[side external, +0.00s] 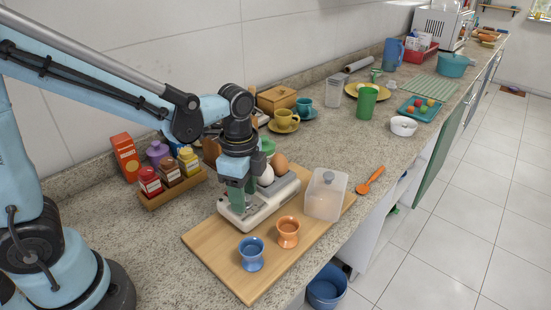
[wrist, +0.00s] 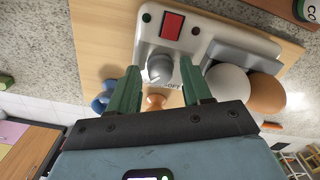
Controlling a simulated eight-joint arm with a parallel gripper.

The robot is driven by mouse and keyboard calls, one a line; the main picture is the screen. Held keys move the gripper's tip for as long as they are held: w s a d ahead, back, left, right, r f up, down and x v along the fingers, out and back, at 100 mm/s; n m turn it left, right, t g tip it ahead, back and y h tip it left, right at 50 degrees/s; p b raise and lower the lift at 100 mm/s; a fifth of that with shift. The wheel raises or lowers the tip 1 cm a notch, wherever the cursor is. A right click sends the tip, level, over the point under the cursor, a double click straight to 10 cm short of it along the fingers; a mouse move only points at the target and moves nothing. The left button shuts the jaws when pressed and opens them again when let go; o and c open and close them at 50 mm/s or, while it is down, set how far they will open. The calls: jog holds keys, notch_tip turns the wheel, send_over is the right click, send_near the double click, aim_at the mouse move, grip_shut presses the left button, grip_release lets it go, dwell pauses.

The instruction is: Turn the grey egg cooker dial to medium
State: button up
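In the side view my gripper (side external: 236,203) points down at the left end of the cooker (side external: 270,207) and hides the dial. A white egg (side external: 266,176) and a brown egg (side external: 280,163) sit on the cooker. The dial's setting cannot be read.
The cooker stands on a wooden board (side external: 210,246). A blue egg cup (side external: 251,254) and an orange egg cup (side external: 288,232) stand in front. A clear lid (side external: 326,195) is at right. A spice rack (side external: 176,190) is at left.

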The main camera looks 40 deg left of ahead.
grip_shut()
jog(key=shift+n, duration=0.4)
jog(key=n, duration=0.3)
jog(key=shift+n, duration=2)
jog(key=shift+o, duration=0.9)
grip_release()
